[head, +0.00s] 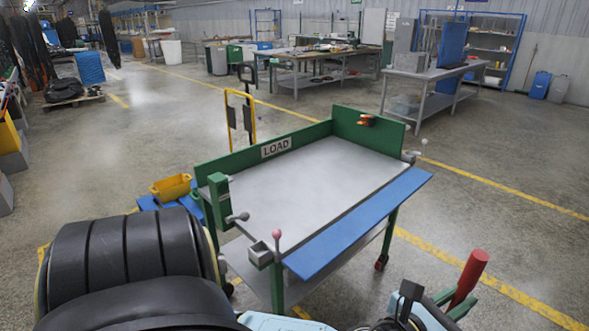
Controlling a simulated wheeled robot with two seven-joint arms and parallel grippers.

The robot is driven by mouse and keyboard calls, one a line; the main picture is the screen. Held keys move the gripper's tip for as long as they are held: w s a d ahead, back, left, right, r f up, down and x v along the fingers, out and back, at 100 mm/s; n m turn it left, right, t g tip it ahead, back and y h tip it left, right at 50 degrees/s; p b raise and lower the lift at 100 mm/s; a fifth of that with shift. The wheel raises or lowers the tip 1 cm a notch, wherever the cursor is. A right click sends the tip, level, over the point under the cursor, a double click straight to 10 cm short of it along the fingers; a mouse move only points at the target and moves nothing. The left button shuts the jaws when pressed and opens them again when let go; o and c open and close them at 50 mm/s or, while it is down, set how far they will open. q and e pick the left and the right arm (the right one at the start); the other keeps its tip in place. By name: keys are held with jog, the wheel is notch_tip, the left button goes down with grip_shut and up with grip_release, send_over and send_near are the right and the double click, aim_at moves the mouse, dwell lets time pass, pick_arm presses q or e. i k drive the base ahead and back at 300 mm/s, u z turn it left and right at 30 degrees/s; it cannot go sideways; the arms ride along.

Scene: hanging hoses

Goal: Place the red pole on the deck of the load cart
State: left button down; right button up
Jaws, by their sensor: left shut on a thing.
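The load cart (315,190) stands in the middle of the head view, with a bare grey deck, green walls at the back and right side, and a LOAD sign (277,148). A blue flap (358,222) runs along its near edge. The red pole (471,273) is at the lower right, tilted, its top end showing above my gripper. My left gripper (456,300) has green fingers and is shut on the pole, in front of the cart and to its right. The pole's lower end is hidden. My right gripper is not in view.
A lever with a pink knob (277,236) and a small box stand at the near left corner. An orange item (367,120) is on the right green wall. A yellow bin (171,187) is left of the cart. Workbenches (318,66) stand behind; floor right of the cart is clear.

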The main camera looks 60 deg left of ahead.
aim_at(319, 177)
jog(key=u, duration=0.8)
jog(key=i, duration=0.45)
jog(key=u, duration=0.6)
jog(key=i, duration=2.05)
jog(key=u, duration=0.05)
